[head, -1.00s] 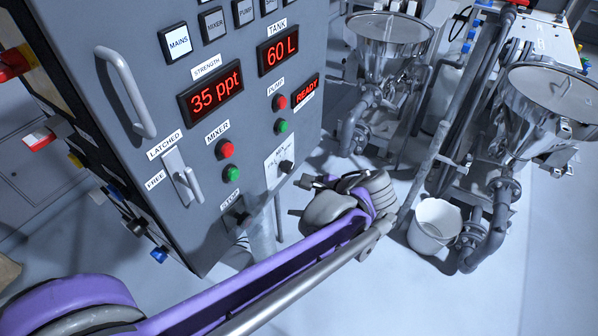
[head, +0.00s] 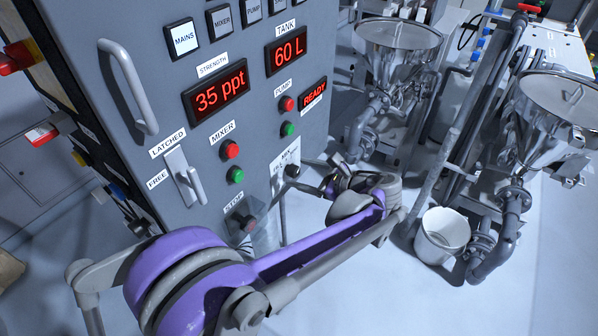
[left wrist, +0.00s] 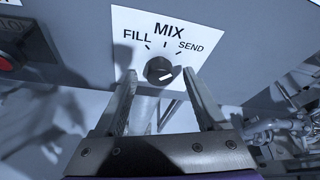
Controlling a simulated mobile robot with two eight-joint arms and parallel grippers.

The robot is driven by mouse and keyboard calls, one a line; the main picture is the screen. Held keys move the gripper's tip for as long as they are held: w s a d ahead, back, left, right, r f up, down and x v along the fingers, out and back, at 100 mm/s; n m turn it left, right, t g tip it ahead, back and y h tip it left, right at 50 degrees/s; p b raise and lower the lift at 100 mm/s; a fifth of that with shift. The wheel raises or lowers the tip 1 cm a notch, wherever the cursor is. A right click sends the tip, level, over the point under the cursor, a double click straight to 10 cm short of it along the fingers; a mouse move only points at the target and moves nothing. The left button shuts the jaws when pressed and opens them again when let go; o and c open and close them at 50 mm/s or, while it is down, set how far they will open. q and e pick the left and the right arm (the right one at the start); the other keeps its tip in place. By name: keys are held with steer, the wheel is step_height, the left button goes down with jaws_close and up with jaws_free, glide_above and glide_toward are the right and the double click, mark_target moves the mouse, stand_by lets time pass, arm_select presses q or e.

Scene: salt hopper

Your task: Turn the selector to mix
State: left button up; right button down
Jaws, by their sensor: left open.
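The selector is a dark round knob (left wrist: 159,71) on a white plate (left wrist: 126,22) marked FILL, MIX and SEND, with MIX at the top. A white mark lies on the lower right of the knob's face; I cannot tell which label it points to. In the head view the knob (head: 291,171) sits low on the panel's right side. My left gripper (left wrist: 159,75) is open, its fingertips on either side of the knob in the wrist view, with gaps showing; contact is not visible. In the head view the left gripper (head: 308,178) is just right of the knob. My right gripper is not in view.
The grey panel (head: 215,140) carries a stop button (head: 243,222), mixer buttons (head: 231,150), a latch lever (head: 196,186) and a strength display (head: 217,94) reading 35 ppt. A white bucket (head: 443,235) and steel hoppers (head: 398,38) stand to the right.

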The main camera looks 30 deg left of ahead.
arm_select(q)
steer(key=shift+w+a+f, duration=0.1)
steer(key=shift+a+f, duration=0.15)
steer(key=shift+a, duration=0.4)
jaws_close()
